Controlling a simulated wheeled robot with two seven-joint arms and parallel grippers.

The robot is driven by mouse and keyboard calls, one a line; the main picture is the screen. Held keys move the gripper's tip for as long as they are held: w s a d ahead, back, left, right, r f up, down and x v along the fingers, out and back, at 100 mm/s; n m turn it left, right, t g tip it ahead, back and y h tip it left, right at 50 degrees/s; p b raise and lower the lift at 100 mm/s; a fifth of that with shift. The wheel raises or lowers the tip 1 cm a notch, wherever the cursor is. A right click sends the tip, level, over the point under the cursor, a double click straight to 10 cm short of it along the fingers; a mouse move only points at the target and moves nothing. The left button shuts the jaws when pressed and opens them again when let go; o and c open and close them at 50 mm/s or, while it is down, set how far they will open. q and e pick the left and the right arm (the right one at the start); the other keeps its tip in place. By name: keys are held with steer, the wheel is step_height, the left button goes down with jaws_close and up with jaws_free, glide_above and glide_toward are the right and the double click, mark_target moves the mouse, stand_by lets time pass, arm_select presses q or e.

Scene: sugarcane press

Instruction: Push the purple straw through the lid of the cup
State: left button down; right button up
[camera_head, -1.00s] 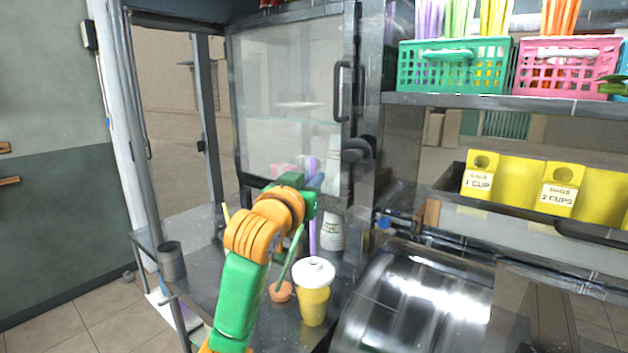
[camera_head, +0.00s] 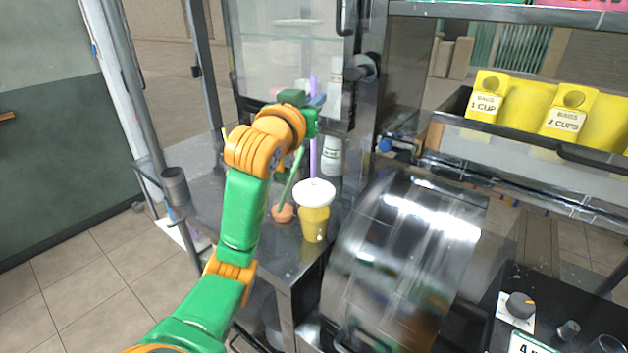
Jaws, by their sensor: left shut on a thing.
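The yellow cup (camera_head: 313,225) with a white lid (camera_head: 316,190) stands upright on the metal counter. My left gripper (camera_head: 314,108) is above and behind the cup, shut on the purple straw (camera_head: 313,155). The straw is upright, with its top above the gripper and its lower end close to the far side of the lid. I cannot tell whether it touches the lid or is behind it. My right gripper is not in view.
A green-handled tool with a round orange end (camera_head: 283,212) is left of the cup. Stacked cups (camera_head: 332,158) stand behind. A shiny metal drum (camera_head: 405,260) is close on the right. A metal tumbler (camera_head: 175,188) is at the counter's left edge.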

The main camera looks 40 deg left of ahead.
mark_target(313, 169)
arm_select(q)
steer(key=shift+f+b, duration=5.9)
steer(key=shift+f, duration=1.15)
steer(key=c, duration=0.9)
jaws_free()
steer(key=shift+r, duration=0.1)
step_height(313, 169, up, 7)
steer(key=p, duration=0.7)
steer(key=shift+r+p, duration=0.15)
steer(key=shift+p, duration=0.15)
steer(key=shift+f, duration=0.2)
